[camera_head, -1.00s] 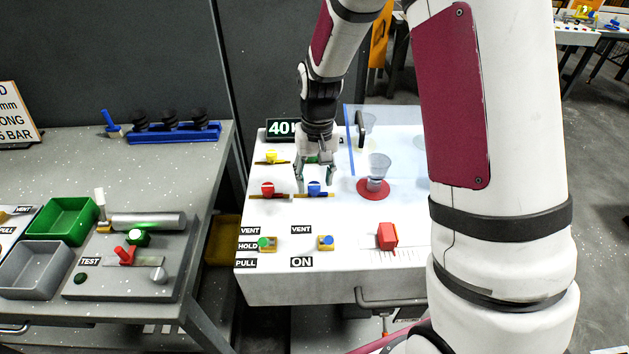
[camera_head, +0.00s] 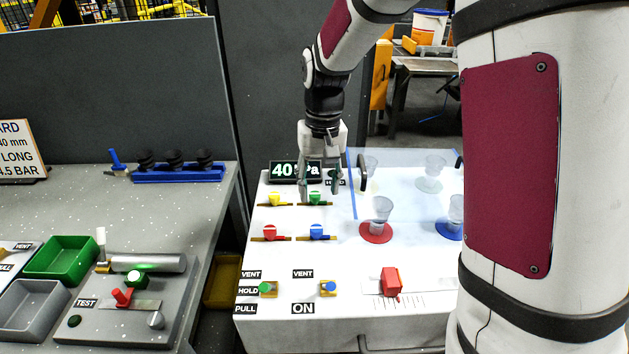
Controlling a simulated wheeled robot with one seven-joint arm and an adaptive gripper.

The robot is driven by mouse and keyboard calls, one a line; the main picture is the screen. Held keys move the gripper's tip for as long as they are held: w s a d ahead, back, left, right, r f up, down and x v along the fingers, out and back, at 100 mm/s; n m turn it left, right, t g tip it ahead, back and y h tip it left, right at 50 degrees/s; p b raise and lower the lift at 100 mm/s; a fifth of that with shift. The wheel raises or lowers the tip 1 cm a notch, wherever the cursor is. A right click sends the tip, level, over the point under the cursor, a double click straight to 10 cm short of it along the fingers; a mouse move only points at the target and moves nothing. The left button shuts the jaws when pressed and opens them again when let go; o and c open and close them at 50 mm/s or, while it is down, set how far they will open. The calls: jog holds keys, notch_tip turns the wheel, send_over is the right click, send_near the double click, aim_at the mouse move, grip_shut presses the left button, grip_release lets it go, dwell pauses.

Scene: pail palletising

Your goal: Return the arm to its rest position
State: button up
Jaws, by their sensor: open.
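My gripper (camera_head: 321,193) hangs fingers down over the back left part of the white panel table (camera_head: 345,322). It is open and I see nothing between its fingers. My arm reaches in from the upper right, and its large near link hides the right side of the table. The fingertips are close to the green-handled valve (camera_head: 315,197) at the back; whether they touch it I cannot tell.
Yellow (camera_head: 274,198), red (camera_head: 270,232) and blue (camera_head: 317,231) valves stand around the gripper. A clear cup on a red disc (camera_head: 376,232) is to the right. A red block (camera_head: 391,281) sits at the front. A grey bench (camera_head: 60,203) is at left, before a dark partition (camera_head: 110,95).

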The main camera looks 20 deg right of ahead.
jog(key=shift+r, duration=0.1)
jog(key=s+r+t, duration=0.1)
jog(key=s+r, duration=0.3)
jog(key=s, duration=0.4)
jog(key=s+r+n+t, duration=0.1)
jog(key=s+r, duration=0.3)
jog(key=s, duration=0.4)
jog(key=s+r+t, duration=0.2)
jog(key=s+r, duration=0.2)
jog(key=s, duration=0.5)
jog(key=shift+a+n+t+h, duration=0.15)
jog(key=shift+n+t+h, duration=0.15)
dwell(0.7)
